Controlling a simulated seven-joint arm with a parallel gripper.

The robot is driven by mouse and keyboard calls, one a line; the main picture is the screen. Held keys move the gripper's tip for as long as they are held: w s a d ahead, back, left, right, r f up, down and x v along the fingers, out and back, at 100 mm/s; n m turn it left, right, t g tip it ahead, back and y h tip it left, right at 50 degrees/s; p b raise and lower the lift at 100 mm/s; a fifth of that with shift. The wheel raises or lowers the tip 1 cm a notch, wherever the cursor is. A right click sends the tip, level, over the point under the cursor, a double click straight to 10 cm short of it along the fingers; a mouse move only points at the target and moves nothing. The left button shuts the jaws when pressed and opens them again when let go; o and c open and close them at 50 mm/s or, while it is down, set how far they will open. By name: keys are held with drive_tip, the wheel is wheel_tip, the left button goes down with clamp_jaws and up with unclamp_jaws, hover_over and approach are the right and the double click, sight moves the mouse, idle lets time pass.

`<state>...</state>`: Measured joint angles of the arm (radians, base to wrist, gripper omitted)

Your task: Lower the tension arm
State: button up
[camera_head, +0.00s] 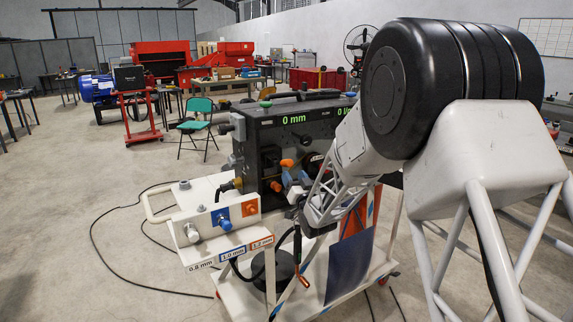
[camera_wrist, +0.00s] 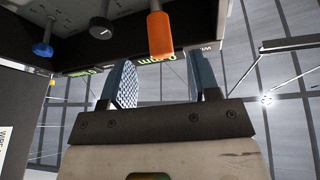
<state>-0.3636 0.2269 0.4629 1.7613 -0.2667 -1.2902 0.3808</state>
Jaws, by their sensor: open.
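An orange handle (camera_wrist: 160,36), apparently the tension arm, shows in the wrist view, on a grey stem from the dark machine. In the head view, an orange tip (camera_head: 286,163) shows on the machine's front beside my gripper (camera_head: 291,182). In the wrist view my gripper (camera_wrist: 164,72) is open, its two blue padded fingers wide apart. The orange handle appears beyond the fingers, in line with the gap between them. Nothing is seen held. The handle's pivot is out of the wrist view, and my arm partly covers the machine's front in the head view.
The dark machine (camera_head: 296,116) stands on a white cart (camera_head: 243,284). A black knob (camera_wrist: 101,27) and a blue knob (camera_wrist: 42,48) sit beside the handle. A white panel with coloured samples (camera_head: 222,218) stands left of my gripper. A cable lies on the floor.

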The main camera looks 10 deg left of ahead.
sight(287, 163)
drive_tip(key=shift+x, duration=3.6)
clamp_jaws()
